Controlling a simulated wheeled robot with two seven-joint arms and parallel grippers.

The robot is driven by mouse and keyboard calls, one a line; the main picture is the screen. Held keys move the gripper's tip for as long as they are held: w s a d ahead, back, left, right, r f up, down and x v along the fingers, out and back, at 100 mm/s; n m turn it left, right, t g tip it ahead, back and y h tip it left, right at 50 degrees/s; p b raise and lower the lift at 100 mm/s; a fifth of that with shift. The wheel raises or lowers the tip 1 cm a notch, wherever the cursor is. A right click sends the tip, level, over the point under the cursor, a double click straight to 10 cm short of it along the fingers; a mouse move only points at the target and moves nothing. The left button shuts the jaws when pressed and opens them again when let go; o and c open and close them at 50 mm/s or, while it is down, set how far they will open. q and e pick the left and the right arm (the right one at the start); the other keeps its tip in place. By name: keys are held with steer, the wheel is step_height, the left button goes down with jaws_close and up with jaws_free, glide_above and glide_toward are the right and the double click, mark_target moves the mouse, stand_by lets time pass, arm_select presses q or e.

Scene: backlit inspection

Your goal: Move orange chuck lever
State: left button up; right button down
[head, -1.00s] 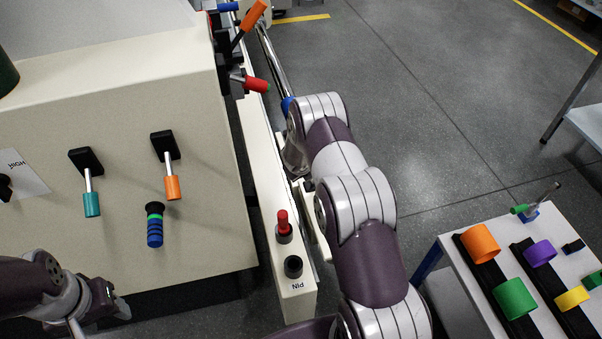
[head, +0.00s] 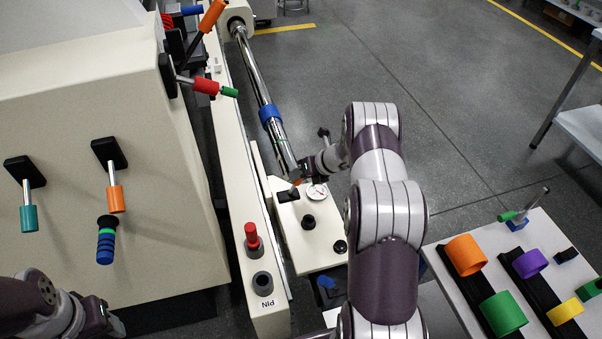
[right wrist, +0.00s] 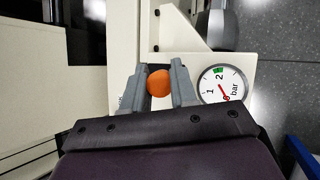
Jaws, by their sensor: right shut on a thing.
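The orange chuck lever shows as a round orange knob (right wrist: 159,83) in the right wrist view, between my right gripper's two grey fingers (right wrist: 159,88). My right gripper (head: 300,178) is shut on it, beside the pressure gauge. In the head view only a small orange piece of the lever (head: 296,182) shows at the fingertips, above a black mount (head: 288,195). The rest of the lever is hidden by the gripper. My left gripper (head: 104,320) is at the lower left of the head view, far from the lever, and its fingers are not clear.
The round gauge (head: 317,192) sits on the cream unit close to my right gripper. A red button (head: 252,238) stands on the rail. Another orange-handled lever (head: 116,199) and a teal one (head: 28,218) are on the left panel. A table (head: 480,310) with coloured rings stands at lower right.

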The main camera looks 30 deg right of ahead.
arm_select(q)
steer(key=shift+s+d, duration=0.1)
steer(key=shift+d, duration=0.25)
arm_select(e)
steer(key=shift+s+d+f+y, duration=0.1)
steer(key=shift+d+f+y, duration=0.1)
steer(key=shift+d+y, duration=0.2)
steer(key=c, duration=0.9)
jaws_free()
arm_select(q)
step_height(320, 180, up, 4)
steer(key=p, duration=0.3)
steer(key=shift+f, duration=0.25)
arm_select(e)
steer(key=v, duration=1.2)
steer(key=shift+s+d, duration=0.15)
steer(key=shift+s, duration=0.25)
